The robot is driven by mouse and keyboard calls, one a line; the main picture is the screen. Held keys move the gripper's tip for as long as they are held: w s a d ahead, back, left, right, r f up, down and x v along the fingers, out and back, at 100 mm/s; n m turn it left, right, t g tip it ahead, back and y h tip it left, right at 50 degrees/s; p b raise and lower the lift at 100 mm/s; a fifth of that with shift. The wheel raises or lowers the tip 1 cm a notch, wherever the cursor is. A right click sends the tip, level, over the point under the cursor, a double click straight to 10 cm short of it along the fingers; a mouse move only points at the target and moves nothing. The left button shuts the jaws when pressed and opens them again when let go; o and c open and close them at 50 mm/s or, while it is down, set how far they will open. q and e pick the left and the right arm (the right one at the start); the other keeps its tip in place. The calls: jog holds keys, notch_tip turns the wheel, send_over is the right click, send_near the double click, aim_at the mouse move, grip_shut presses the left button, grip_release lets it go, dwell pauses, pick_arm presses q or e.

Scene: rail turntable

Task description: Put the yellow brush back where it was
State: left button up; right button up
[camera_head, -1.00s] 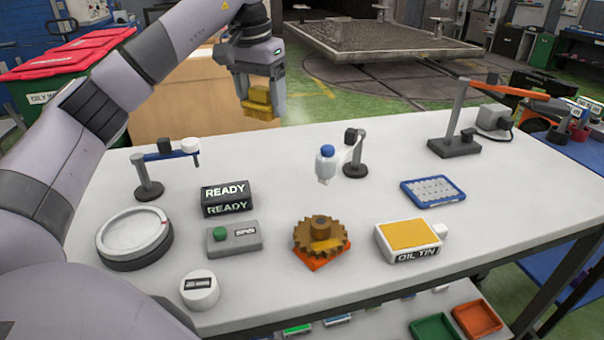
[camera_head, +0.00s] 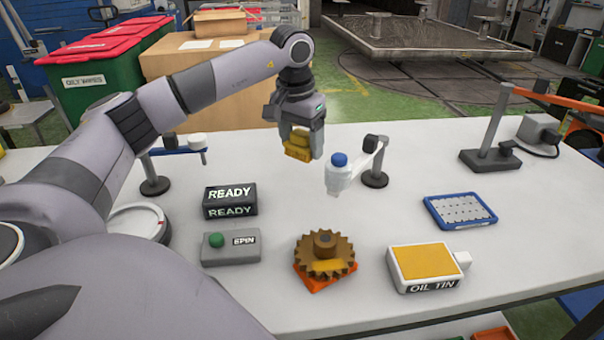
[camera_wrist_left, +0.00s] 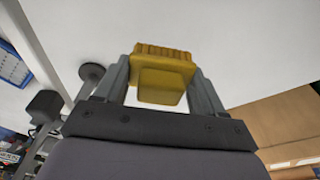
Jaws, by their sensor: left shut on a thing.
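My left gripper (camera_head: 299,150) is shut on the yellow brush (camera_head: 297,145) and holds it in the air over the back edge of the white table, left of the blue-capped bottle. In the left wrist view the yellow brush (camera_wrist_left: 160,75) sits between the two grey fingers, with its ridged side facing away from the wrist. My right gripper does not show.
The blue-capped bottle (camera_head: 339,173) on its stand is close to the right of the brush. A READY sign (camera_head: 230,200), a green-button box (camera_head: 231,247), a brown gear (camera_head: 324,254), an oil tin (camera_head: 427,266) and a blue-framed tray (camera_head: 460,209) stand on the white table (camera_head: 385,225).

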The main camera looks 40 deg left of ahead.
aim_at(298, 134)
pick_arm(q)
notch_tip(298, 134, down, 8)
jog(key=shift+r, duration=0.1)
dwell(0.4)
jog(key=o, duration=0.9)
jog(key=shift+o, duration=0.2)
jog(key=r, duration=0.4)
jog(key=s+r, duration=0.1)
jog(key=r, duration=0.7)
jog(key=shift+s+d, duration=0.15)
jog(key=shift+s, duration=0.2)
jog(key=shift+s+f, duration=0.1)
